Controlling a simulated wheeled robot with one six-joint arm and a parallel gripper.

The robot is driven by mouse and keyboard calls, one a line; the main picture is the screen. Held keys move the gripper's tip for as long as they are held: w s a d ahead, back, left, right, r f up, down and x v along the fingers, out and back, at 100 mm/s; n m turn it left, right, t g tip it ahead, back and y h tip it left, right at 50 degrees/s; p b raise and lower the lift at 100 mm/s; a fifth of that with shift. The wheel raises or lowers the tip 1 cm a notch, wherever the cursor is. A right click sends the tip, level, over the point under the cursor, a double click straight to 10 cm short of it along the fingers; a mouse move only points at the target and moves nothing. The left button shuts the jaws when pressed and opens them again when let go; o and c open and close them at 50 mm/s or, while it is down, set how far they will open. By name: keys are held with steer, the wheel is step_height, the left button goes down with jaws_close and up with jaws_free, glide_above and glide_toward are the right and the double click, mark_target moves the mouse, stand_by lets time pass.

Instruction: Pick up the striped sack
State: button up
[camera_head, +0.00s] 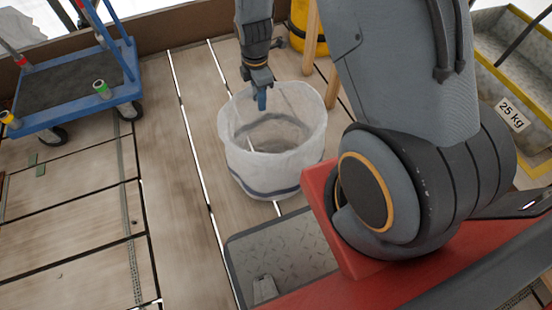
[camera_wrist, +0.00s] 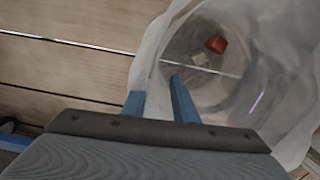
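The striped sack (camera_head: 275,172) is a white, open-topped sack with a dark blue band near its base, upright on the plank floor. My gripper (camera_head: 262,104) points down at its far rim. In the wrist view my gripper (camera_wrist: 157,88) is open, with two blue fingers apart. The pale wall of the sack (camera_wrist: 148,75) passes between them, the right finger on the inner side and the left on the outer side. Contact with the fabric cannot be told. Inside the sack lie a small orange-red thing (camera_wrist: 215,44) and a pale scrap (camera_wrist: 199,65).
A blue platform cart (camera_head: 75,85) stands at the left. A yellow cylinder (camera_head: 303,25) and wooden legs (camera_head: 310,40) are behind the sack. A bin labelled 25 kg (camera_head: 515,80) is at the right. The planks (camera_head: 180,180) left of the sack are clear.

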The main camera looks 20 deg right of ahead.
steer(key=shift+f, duration=0.25)
stand_by(0.5)
jaws_close()
stand_by(1.3)
